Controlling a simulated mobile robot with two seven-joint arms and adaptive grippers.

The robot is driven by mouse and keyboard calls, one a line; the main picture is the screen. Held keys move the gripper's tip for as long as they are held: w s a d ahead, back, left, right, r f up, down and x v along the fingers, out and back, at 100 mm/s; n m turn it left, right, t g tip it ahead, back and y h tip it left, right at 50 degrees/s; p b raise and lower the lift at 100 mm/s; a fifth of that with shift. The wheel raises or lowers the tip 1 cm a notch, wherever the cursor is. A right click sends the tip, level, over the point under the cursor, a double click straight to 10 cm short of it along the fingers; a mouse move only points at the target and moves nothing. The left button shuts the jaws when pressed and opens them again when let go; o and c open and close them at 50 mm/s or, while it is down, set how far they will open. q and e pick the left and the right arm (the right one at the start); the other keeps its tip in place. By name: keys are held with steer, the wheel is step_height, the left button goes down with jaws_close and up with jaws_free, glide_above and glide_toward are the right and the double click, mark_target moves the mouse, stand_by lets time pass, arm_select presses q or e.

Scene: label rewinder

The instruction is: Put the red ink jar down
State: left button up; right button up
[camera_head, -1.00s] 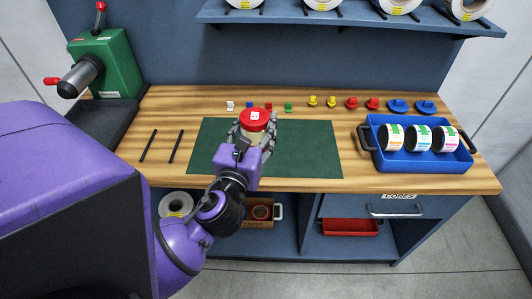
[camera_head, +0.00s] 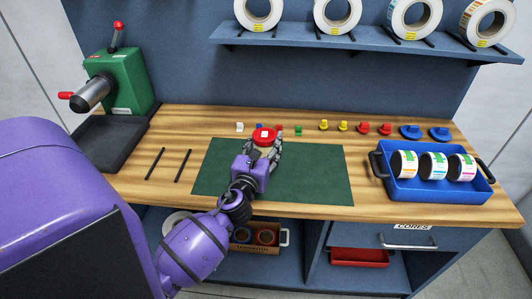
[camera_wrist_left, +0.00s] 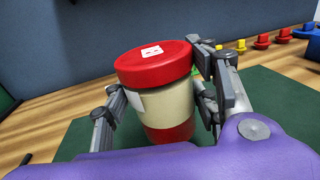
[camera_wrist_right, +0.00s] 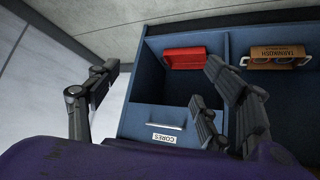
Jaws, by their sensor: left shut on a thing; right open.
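The red ink jar (camera_head: 264,137) has a red lid with a small white label. In the left wrist view the jar (camera_wrist_left: 160,97) shows a cream body with red at the bottom, and it looks upright. My left gripper (camera_head: 262,150) is shut on it, one finger on each side, over the back part of the green mat (camera_head: 310,180). Whether the jar's base touches the mat is hidden by the gripper. My right gripper (camera_wrist_right: 150,100) is open and empty in the right wrist view, facing the lower front of the bench. It is not in the head view.
Small coloured pieces, including a yellow one (camera_head: 323,125), line the bench behind the mat. A blue tray (camera_head: 430,188) with label rolls stands at the right. The green rewinder (camera_head: 122,82) is at the left, beside two black rods (camera_head: 183,165). A roll shelf (camera_head: 370,47) hangs above.

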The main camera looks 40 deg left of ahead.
mark_target(265, 153)
arm_select(q)
steer(key=f, duration=0.1)
steer(key=f+b, duration=0.1)
steer(key=f, duration=0.2)
steer(key=shift+w+a+b, duration=0.1)
steer(key=shift+w+b, duration=0.15)
steer(key=shift+b, duration=0.05)
steer(key=shift+r, duration=0.25)
steer(key=shift+f, duration=0.3)
steer(key=o, duration=1.5)
steer(key=shift+o, duration=0.8)
